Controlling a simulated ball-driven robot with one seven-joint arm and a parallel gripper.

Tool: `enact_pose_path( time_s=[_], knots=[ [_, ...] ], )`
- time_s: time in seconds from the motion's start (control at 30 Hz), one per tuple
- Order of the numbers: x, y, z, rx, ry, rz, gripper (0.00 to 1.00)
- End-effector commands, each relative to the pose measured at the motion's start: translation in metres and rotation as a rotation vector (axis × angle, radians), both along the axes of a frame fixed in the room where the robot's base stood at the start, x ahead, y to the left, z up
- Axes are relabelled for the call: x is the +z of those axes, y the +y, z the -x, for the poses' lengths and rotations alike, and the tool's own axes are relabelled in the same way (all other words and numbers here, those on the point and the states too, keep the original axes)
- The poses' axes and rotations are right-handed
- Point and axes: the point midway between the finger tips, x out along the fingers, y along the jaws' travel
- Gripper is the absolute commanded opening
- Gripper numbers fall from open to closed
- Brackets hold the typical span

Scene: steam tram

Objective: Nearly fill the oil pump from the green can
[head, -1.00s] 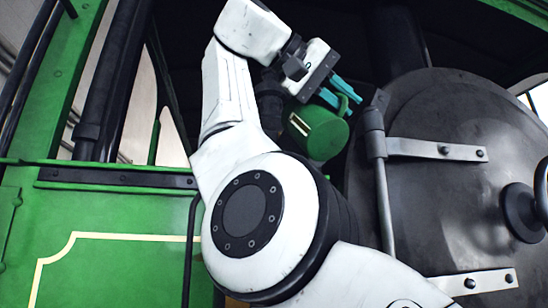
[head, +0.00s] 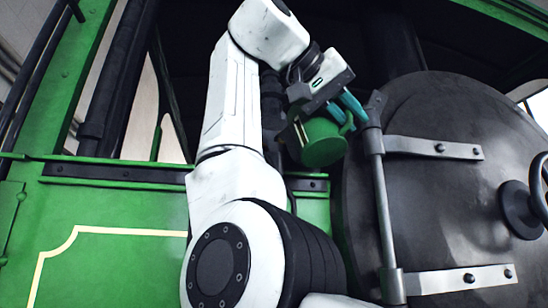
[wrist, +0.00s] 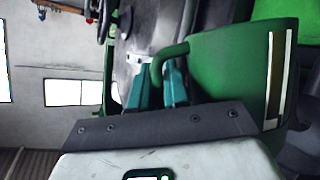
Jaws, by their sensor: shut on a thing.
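The green can (head: 322,143) is in my gripper (head: 349,108), in the upper middle of the head view. My gripper's teal fingers are shut on the can's handle. The can is tilted, with its round green end facing the camera. In the wrist view the can (wrist: 225,65) fills the upper right, with a pale strip on its side, and the gripper (wrist: 172,80) grips its looped handle. The can's spout does not show clearly. I cannot make out the oil pump in either view.
The dark round smokebox door (head: 455,170), with pale hinge straps and a handwheel (head: 522,212), is close to the right of the can. A green panel (head: 110,225) with a cream line is at the left. A dark vertical post (head: 108,90) stands above it.

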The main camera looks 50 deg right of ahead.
Motion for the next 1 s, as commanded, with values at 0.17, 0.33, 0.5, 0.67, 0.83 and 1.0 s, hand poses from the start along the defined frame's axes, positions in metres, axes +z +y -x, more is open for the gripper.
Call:
enact_pose_path(
  time_s=[0.17, 0.33, 0.5, 0.67, 0.83, 1.0],
  knots=[
    [-0.021, -0.001, -0.008, 0.001, -0.116, 0.022, 0.00],
    [-0.039, -0.002, -0.015, 0.000, -0.229, 0.038, 0.00],
    [-0.053, -0.003, -0.022, 0.001, -0.330, 0.055, 0.00],
    [-0.057, -0.003, -0.024, 0.001, -0.371, 0.062, 0.00],
    [-0.056, -0.004, -0.024, 0.001, -0.373, 0.061, 0.00],
    [-0.056, -0.004, -0.024, 0.001, -0.372, 0.061, 0.00]
  ],
)
